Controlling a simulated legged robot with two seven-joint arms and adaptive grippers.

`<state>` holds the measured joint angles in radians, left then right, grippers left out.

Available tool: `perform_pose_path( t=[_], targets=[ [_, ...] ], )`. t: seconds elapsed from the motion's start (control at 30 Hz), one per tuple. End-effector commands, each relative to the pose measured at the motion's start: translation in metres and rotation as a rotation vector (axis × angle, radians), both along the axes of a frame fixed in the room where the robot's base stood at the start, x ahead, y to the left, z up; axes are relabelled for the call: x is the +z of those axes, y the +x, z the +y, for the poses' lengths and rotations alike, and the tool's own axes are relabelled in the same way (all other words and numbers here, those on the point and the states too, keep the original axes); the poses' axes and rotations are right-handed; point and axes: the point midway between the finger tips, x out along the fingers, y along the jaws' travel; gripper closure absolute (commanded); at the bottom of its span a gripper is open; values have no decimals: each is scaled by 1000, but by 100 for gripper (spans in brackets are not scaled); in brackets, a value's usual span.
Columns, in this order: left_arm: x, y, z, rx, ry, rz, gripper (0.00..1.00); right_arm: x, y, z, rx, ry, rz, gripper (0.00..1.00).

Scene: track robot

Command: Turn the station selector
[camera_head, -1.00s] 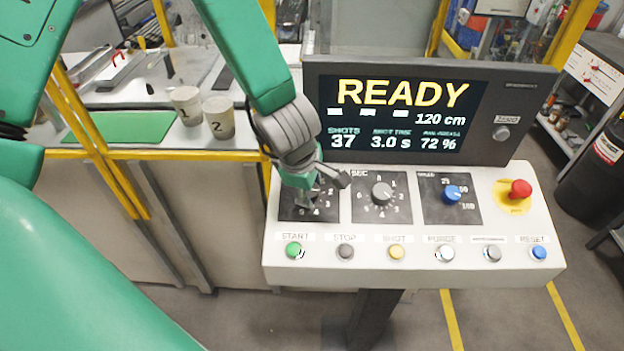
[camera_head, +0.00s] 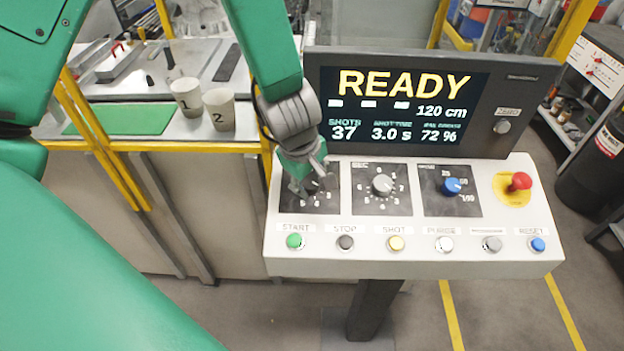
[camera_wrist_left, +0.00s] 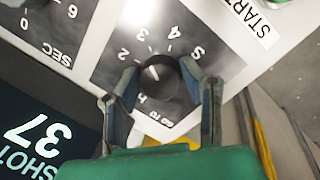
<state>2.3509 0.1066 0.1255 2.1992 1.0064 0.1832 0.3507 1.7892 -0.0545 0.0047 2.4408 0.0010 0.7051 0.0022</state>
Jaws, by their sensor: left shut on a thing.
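The station selector (camera_wrist_left: 157,76) is a dark round knob with a light pointer line on a black plate with numbers. In the left wrist view it sits between the two fingers of my left gripper (camera_wrist_left: 164,88), which is shut on it. In the head view my left gripper (camera_head: 306,184) covers most of the knob on the leftmost dial plate (camera_head: 326,205). In the wrist view the pointer line points roughly between the 2 and 3 marks, though the exact setting is hard to tell. My right gripper is not in view.
The sloped white console (camera_head: 412,258) also bears a grey SEC knob (camera_head: 382,185), a blue knob (camera_head: 452,186), a red stop button (camera_head: 519,181) and a row of push buttons. A dark screen (camera_head: 405,110) reads READY. Two numbered cups (camera_head: 203,105) stand on the bench at left.

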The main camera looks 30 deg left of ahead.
Motion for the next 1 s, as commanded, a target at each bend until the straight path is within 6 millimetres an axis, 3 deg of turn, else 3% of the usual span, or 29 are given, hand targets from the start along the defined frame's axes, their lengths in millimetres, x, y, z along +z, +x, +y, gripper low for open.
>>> perform_pose_path(
  t=[0.2,0.23,0.3,0.67,0.83,1.0],
  targets=[
    [2,3,1,2,2,-9,94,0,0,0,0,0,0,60],
    [2,3,1,2,2,-9,61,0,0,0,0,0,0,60],
    [2,3,1,1,1,-7,44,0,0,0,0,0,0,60],
    [4,1,0,0,1,-5,44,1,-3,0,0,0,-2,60],
    [25,-4,1,-2,4,-7,44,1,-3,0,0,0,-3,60],
    [58,-12,1,-2,8,-10,44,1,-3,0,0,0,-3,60]
  ],
)
